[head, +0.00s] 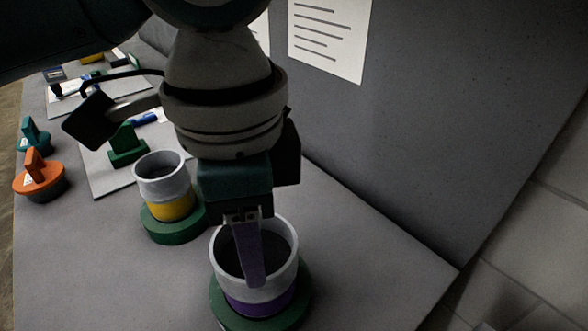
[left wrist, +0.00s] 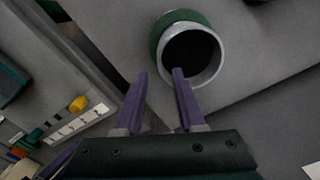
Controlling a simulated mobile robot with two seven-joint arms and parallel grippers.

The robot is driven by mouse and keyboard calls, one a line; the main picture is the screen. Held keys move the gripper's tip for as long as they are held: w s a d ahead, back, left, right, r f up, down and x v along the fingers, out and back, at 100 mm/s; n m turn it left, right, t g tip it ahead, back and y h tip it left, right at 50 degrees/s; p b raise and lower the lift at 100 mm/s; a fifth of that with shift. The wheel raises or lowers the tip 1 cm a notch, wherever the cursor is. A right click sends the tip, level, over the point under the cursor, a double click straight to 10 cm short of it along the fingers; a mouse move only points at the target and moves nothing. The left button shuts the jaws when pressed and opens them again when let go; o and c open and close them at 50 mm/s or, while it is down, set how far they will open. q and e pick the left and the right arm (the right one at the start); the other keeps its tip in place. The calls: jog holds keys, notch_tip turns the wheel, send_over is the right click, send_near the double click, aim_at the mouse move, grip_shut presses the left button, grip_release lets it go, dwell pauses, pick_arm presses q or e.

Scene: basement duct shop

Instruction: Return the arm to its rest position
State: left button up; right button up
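My left gripper (head: 253,278) hangs pointing down in the head view, its purple finger in front of a hollow grey cylinder with a purple band (head: 228,283). That cylinder stands upright on a round green base (head: 222,314). My right gripper is in neither view.
A second grey cylinder with a yellow band (head: 170,205) stands behind left. An orange-handled lid (head: 40,178), a teal-handled one (head: 34,138) and a green-handled piece (head: 127,146) lie farther left. A grey panel (head: 430,120) with papers rises at the back. The front-right tabletop (head: 370,270) is clear.

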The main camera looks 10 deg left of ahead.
pick_arm(q)
jog(key=shift+r, duration=1.8)
